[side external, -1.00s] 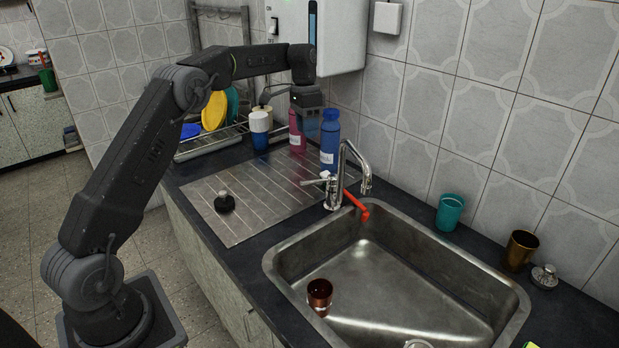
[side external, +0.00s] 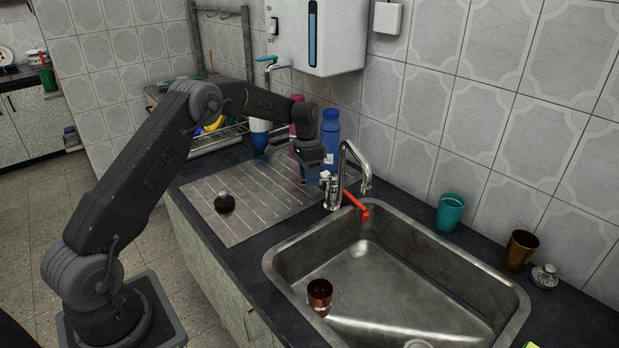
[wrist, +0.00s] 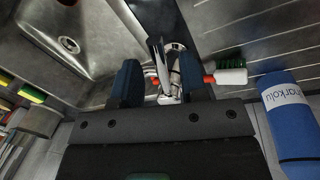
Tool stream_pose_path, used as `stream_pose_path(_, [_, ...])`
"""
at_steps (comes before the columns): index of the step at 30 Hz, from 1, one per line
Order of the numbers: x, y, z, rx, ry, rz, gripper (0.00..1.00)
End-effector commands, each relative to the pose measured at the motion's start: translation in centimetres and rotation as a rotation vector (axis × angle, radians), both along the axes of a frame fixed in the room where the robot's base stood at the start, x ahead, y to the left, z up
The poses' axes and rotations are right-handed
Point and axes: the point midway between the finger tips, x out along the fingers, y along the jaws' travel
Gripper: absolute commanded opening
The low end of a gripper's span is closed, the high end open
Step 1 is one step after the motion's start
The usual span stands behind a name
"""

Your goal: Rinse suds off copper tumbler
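The copper tumbler (side external: 320,294) stands in the near left corner of the steel sink (side external: 415,278). Its open top faces up, and I cannot make out any suds on it. The chrome faucet (side external: 345,175) rises behind the sink's left end. My gripper (side external: 312,176) is low beside the faucet, on its left, hiding its lever in the side view. In the wrist view my gripper (wrist: 161,72) has its fingers apart, with the faucet's lever (wrist: 160,72) showing between them. I cannot tell whether they touch it. The tumbler is not visible in the wrist view.
A red-handled brush (wrist: 228,68) lies behind the faucet. A blue bottle (side external: 330,135) stands close behind my gripper. A black stopper (side external: 224,202) sits on the drainboard (side external: 240,225). A teal cup (side external: 450,212) and a brown tumbler (side external: 520,250) stand by the wall.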

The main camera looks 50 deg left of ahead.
Motion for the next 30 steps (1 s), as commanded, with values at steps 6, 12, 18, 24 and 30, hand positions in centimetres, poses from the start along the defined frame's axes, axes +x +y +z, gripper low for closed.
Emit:
stream_pose_path(6, [-0.05, -0.14, -0.75, 0.000, 0.000, 0.000, 0.40])
stream_pose_path(12, [-0.04, -0.13, -0.73, 0.000, 0.000, 0.000, 0.38])
stream_pose_path(18, [-0.04, -0.12, -0.70, 0.000, 0.000, 0.000, 0.19])
stream_pose_path(24, [-0.04, -0.13, -0.69, 0.000, 0.000, 0.000, 0.00])
stream_pose_path(30, [-0.04, -0.14, -0.67, 0.000, 0.000, 0.000, 0.00])
